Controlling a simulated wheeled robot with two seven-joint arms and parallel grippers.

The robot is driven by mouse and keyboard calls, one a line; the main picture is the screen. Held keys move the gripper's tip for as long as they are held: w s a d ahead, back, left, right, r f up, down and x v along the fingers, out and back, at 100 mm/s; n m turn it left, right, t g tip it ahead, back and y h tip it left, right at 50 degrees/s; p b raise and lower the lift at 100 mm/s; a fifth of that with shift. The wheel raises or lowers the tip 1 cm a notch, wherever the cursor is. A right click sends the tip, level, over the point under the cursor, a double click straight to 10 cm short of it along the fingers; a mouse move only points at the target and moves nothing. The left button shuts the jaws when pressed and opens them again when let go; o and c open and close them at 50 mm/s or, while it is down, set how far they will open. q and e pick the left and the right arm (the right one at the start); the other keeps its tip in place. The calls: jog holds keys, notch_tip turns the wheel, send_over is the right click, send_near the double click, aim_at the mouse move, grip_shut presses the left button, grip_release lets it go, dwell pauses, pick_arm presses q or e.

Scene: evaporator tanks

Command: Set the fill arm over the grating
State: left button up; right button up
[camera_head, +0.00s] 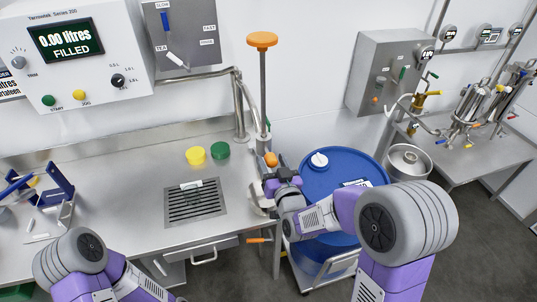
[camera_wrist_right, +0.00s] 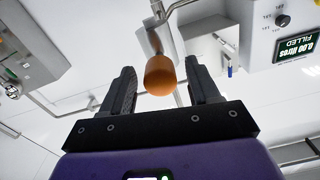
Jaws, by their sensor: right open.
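The fill arm (camera_head: 250,103) is a steel pipe on a post at the back of the bench. Its outer end reaches forward to the bench's right edge, beside the blue drum and right of the grating. An orange knob (camera_head: 270,159) shows at that end; it also shows in the right wrist view (camera_wrist_right: 160,75). My right gripper (camera_head: 274,172) is at the knob. In the wrist view its fingers (camera_wrist_right: 161,88) stand open on both sides of the knob, with gaps. The grating (camera_head: 195,214) lies in the bench top, a small light piece on it. My left gripper is out of view.
A blue drum (camera_head: 318,185) with a white cap stands right of the bench, under my right arm. A yellow cap (camera_head: 196,155) and a green cap (camera_head: 220,150) sit behind the grating. An orange-topped rod (camera_head: 262,70) rises near the fill arm.

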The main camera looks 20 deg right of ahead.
aim_at(268, 155)
jog(key=shift+w+a, duration=0.1)
jog(key=shift+w, duration=1.7)
grip_shut()
